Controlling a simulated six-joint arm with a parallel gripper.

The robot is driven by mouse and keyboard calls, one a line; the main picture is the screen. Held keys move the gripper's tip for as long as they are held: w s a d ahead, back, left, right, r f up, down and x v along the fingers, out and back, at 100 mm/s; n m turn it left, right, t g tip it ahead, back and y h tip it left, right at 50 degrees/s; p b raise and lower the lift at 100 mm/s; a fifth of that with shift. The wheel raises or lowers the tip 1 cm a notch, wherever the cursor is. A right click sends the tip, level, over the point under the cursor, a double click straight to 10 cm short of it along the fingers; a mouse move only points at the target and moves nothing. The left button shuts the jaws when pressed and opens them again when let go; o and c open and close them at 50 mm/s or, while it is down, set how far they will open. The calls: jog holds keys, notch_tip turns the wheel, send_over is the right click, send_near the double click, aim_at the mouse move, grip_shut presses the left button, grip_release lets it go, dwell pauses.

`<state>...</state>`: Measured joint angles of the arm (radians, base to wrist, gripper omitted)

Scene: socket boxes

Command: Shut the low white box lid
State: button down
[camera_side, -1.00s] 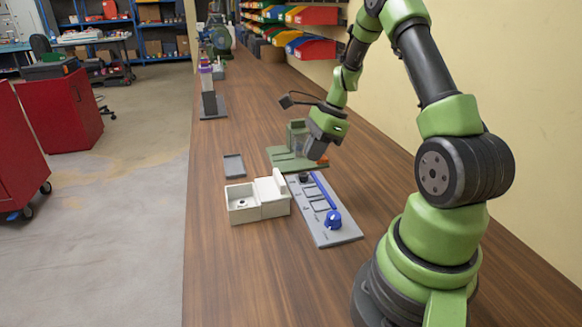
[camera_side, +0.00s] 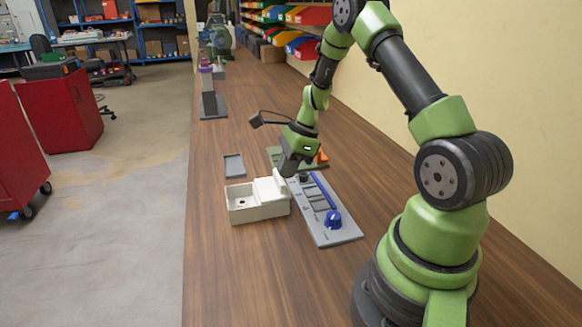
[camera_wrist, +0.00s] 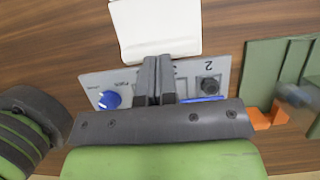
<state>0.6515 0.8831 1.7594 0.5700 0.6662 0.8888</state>
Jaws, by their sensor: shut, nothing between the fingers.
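The low white box (camera_side: 258,212) stands on the wooden bench in the side view. Its left compartment is open at the top with a small dark spot inside. A white raised piece, seemingly the lid (camera_side: 281,183), stands at its right end. A white panel (camera_wrist: 156,28), seemingly part of the box or lid, fills the top middle of the wrist view. My gripper (camera_side: 286,171) is shut and empty, just above and behind the box's right end. In the wrist view its fingers (camera_wrist: 156,66) point at the panel's lower edge; whether they touch it I cannot tell.
A grey panel (camera_side: 336,238) with a blue knob (camera_side: 333,218) and a blue bar lies right of the box. A green fixture (camera_side: 275,154) with an orange part (camera_side: 322,157) is behind. A small grey tray (camera_side: 234,166) lies behind left. The bench left of the box is clear.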

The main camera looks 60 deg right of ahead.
aim_at(257, 190)
jog(key=w+a, duration=0.5)
jog(key=s+d, duration=0.3)
jog(key=shift+d+r, duration=0.1)
jog(key=shift+r, duration=0.25)
jog(key=v, duration=0.9)
jog(key=s+a+r+n+h, duration=0.1)
jog(key=a+r+n, duration=0.5)
jog(key=a+r, duration=0.15)
jog(key=s+a+r+n+t, duration=0.2)
jog(key=s+a+r+n, duration=0.1)
jog(key=s+a+n, duration=0.2)
jog(key=s+a+r+n+t, duration=0.2)
jog(key=s+a+r+n, duration=0.2)
jog(key=s+n, duration=0.6)
jog(key=a+n, duration=0.2)
jog(key=shift+a, duration=0.3)
